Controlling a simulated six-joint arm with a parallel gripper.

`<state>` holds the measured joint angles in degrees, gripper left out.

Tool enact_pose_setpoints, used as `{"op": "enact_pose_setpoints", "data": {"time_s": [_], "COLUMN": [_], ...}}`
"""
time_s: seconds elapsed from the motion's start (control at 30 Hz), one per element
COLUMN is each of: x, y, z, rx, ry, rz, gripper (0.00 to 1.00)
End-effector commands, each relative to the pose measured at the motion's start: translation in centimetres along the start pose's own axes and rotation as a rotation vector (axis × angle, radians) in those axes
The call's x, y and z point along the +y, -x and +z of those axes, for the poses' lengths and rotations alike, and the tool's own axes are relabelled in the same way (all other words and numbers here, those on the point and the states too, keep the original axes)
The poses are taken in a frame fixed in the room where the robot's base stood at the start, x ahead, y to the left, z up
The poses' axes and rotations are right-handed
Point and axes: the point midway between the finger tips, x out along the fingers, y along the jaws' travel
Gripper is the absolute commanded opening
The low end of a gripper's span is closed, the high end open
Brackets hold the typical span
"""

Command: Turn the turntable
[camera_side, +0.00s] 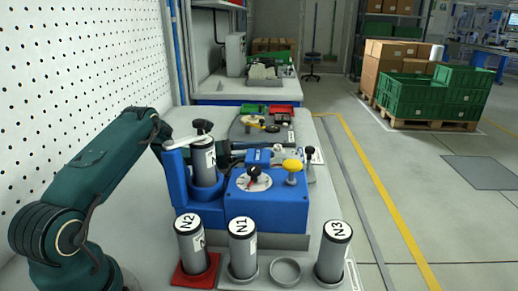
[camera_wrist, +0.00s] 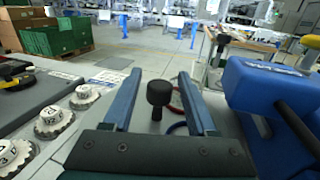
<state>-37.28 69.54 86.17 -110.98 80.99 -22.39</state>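No part is clearly recognisable as the turntable. In the side view, a round yellow-and-black part (camera_side: 252,120) lies on a dark grey plate behind the blue fixture. My gripper (camera_wrist: 160,74) shows in the wrist view with its two blue fingers apart and nothing clamped. A black knob on a short post (camera_wrist: 159,93) appears between the fingers; I cannot tell whether they touch it.
The blue fixture (camera_side: 278,211) carries a dial (camera_side: 260,184) and a yellow knob (camera_side: 292,166). Grey cylinders N2 (camera_side: 191,245), N1 (camera_side: 242,250) and N3 (camera_side: 333,255) stand in front; another sits in the fixture. White numbered dials (camera_wrist: 52,121) lie left of my gripper.

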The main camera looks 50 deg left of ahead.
Motion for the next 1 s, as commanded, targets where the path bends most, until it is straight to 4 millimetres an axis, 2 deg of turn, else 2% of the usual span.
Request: {"op": "enact_pose_setpoints", "data": {"time_s": [0.33,0.7,1.0], "x": [0.0,0.1,0.0], "y": [0.2,4.6,5.2], "z": [-0.1,0.0,-0.1], "rx": [0.002,0.001,0.001], "ry": [0.003,0.001,0.001], "rz": [0.0,0.003,-0.001], "gripper": [0.66,0.66,0.66]}}
